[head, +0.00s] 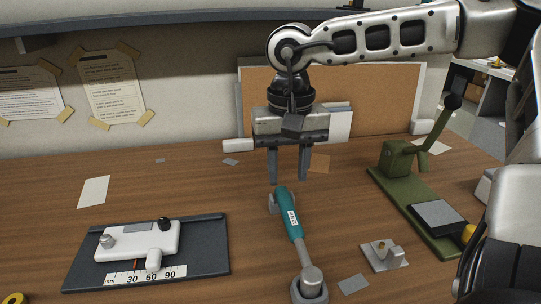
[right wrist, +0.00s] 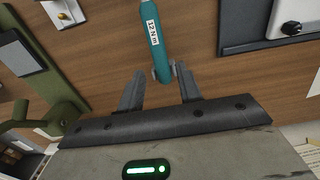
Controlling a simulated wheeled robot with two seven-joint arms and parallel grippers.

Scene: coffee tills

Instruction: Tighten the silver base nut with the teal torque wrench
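The teal torque wrench (head: 290,216) has a label on its handle and a grey shaft running toward the near edge, its head end at a grey holder (head: 310,291). Its label reads 12 N m in the right wrist view (right wrist: 152,32). My right gripper (head: 288,181) points down, open and empty, just beyond the handle's far end. In the right wrist view, the handle end appears between the open fingertips (right wrist: 160,74), without clear contact. A silver round piece (head: 107,241), possibly the base nut, sits on the left of a white fixture (head: 136,242). My left gripper is not in view.
The fixture lies on a dark tray (head: 215,262) with a 30-60-90 scale. A small block with a brass pin (head: 391,263) stands right of the wrench. A green lever press (head: 398,160) is farther right. Table between tray and wrench is clear.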

